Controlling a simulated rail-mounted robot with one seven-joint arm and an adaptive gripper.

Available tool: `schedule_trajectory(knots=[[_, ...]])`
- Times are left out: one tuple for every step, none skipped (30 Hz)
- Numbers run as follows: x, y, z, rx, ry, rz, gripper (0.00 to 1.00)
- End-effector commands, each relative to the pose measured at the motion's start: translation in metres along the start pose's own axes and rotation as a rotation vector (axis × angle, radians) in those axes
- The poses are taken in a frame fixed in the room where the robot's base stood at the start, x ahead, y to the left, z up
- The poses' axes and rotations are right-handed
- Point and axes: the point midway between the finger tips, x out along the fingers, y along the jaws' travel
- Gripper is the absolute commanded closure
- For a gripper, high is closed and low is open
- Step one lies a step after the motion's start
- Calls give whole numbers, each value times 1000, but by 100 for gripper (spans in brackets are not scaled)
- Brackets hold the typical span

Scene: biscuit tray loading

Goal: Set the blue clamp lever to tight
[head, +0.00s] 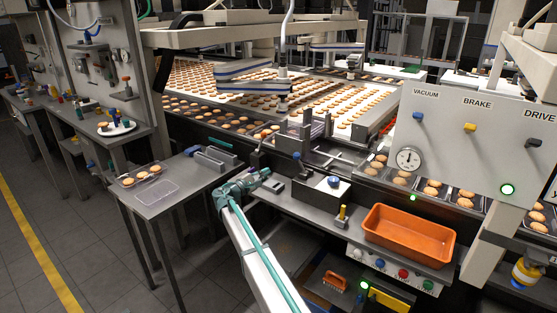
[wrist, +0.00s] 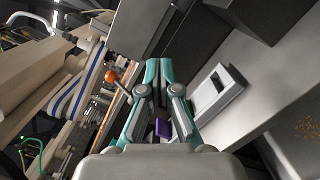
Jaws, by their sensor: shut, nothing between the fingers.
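My gripper (head: 264,174) is above the workbench left of centre in the head view. In the wrist view its teal fingers (wrist: 158,72) are together and empty. I cannot tell for sure which part is the blue clamp lever. A small blue-topped part (head: 296,156) stands upright just right of my gripper, by the conveyor edge. A blue switch (head: 417,116) is on the panel under VACUUM. No lever setting can be read.
An orange bin (head: 409,236) and a yellow-topped post (head: 342,213) stand right on the bench. A side table (head: 176,190) with a biscuit tray is left. In the wrist view, an orange ball knob (wrist: 111,75) is beside the fingers and a grey frame (wrist: 213,94) lies right.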

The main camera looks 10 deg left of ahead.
Motion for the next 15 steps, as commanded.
schedule_trajectory(knots=[[0,0,0,0,0,0,100],[0,-1,0,0,0,0,100],[0,-1,0,0,0,0,100],[0,-1,0,0,0,0,100],[0,-1,0,0,0,0,100],[0,-1,0,0,0,-1,100],[0,-1,0,1,0,-1,100],[0,-1,0,1,0,-1,100],[1,-1,0,1,0,-1,100],[2,-1,0,1,0,-1,100],[3,-1,0,1,-1,-1,100],[6,-1,0,1,-1,-1,100],[8,-1,0,1,-1,-1,100],[11,0,0,1,-1,-1,100],[16,0,0,1,-1,-1,100]])
